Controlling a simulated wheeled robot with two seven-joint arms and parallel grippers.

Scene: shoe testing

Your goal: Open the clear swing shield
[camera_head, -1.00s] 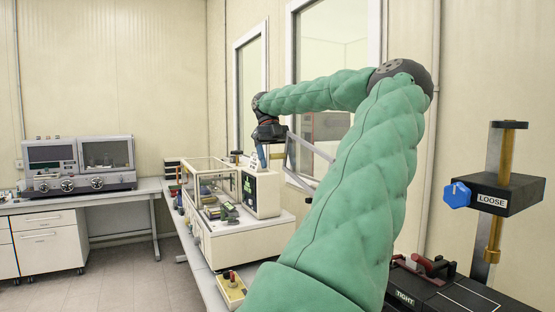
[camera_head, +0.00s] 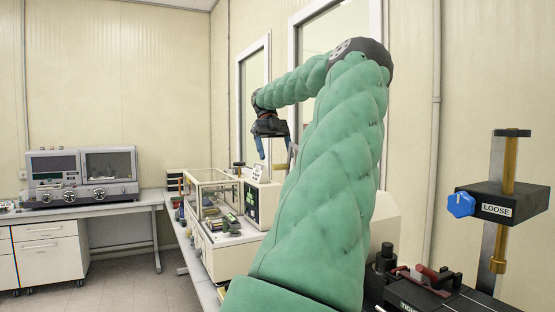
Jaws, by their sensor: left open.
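A clear-walled box with a pale frame (camera_head: 213,183) stands on the cream machine (camera_head: 226,256) on the side bench. It looks closed, but I cannot tell which panel is the swing shield. My left gripper (camera_head: 275,152) hangs pointing down above and to the right of this box, near the machine's control unit (camera_head: 262,204). Its fingers are apart, with nothing seen between them. A thin grey slanted edge shows beside the right finger; I cannot tell what it belongs to. My green left arm hides much of the bench behind it. My right gripper is not in view.
A black fixture with a blue knob and "LOOSE" label (camera_head: 503,203) stands at the right. A pale machine (camera_head: 385,232) is partly hidden behind my arm. A two-window instrument (camera_head: 82,177) sits on the far bench. The floor at left is clear.

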